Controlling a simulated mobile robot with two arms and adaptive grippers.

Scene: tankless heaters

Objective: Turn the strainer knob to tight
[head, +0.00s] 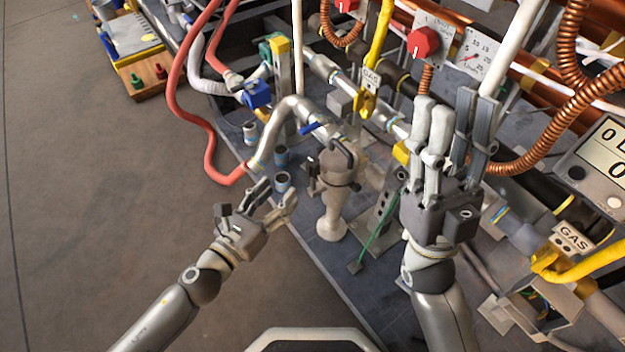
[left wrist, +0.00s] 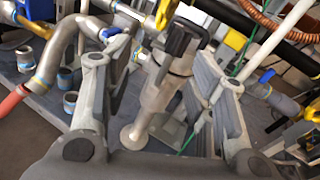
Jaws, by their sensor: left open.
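In the left wrist view the strainer body (left wrist: 160,92) and the dark knob (left wrist: 182,38) appear between my fingers, beyond the palm. My left gripper (head: 276,194) is open and empty, to the left of the strainer and apart from it. My right gripper (head: 450,125) is open, fingers pointing up the picture, to the right of the strainer; nothing shows between its fingers.
A silver pipe with a blue lever (head: 313,127) runs behind the strainer. A red hose (head: 208,140) curves at left. Red knobs (head: 423,43), a gauge (head: 477,52) and copper coils crowd the back right. Small pipe cups (head: 282,181) stand left of the strainer.

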